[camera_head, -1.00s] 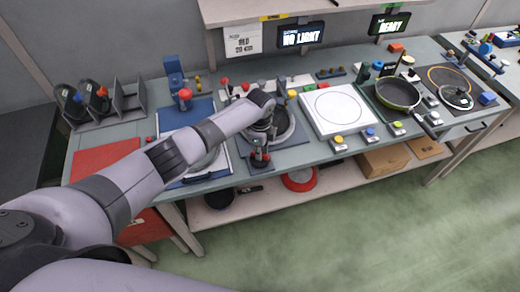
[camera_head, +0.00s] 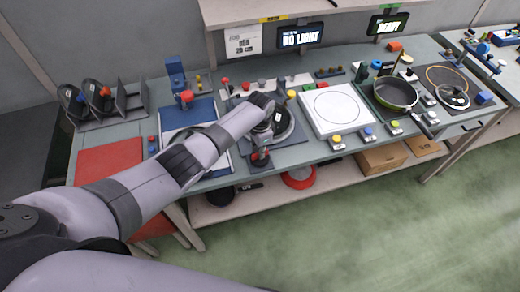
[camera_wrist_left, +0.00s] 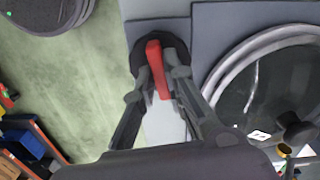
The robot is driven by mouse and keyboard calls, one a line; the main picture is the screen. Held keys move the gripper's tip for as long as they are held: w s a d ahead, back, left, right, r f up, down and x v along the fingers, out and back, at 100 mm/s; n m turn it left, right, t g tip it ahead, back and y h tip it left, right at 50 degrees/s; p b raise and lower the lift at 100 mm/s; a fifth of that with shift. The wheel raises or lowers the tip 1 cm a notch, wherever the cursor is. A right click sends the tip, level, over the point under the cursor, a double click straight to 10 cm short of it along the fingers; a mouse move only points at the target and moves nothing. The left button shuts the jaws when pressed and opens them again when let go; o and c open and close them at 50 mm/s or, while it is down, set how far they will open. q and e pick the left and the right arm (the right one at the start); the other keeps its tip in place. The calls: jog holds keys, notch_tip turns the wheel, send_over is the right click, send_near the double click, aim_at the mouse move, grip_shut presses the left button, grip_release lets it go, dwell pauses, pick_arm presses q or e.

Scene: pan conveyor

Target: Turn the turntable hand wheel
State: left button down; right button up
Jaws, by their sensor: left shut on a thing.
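The hand wheel (camera_head: 260,163) is a small dark knob with a red grip, at the front edge of the bench. In the left wrist view its black round base (camera_wrist_left: 141,46) shows behind the upright red grip (camera_wrist_left: 158,68). My left gripper (camera_wrist_left: 159,84) is shut on the red grip, one finger on each side. In the head view my left wrist hides most of this gripper (camera_head: 261,145). The round turntable (camera_head: 288,126) lies just behind the wheel, partly hidden by my arm; its pale rim (camera_wrist_left: 222,75) shows at right in the wrist view. My right gripper is out of view.
A white panel (camera_head: 318,125) with a drawn circle lies right of the turntable. A green-rimmed pan (camera_head: 396,94) is farther right. A blue mat (camera_head: 180,118) and a red mat (camera_head: 106,163) lie left. Lidded pans in a rack (camera_head: 97,93) stand at the back left.

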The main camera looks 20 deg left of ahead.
pick_arm(q)
jog(key=shift+w+r+n, duration=0.1)
jog(key=shift+n, duration=0.2)
jog(key=c, duration=1.6)
grip_release()
jog(key=shift+c, duration=0.2)
notch_tip(320, 180, up, 12)
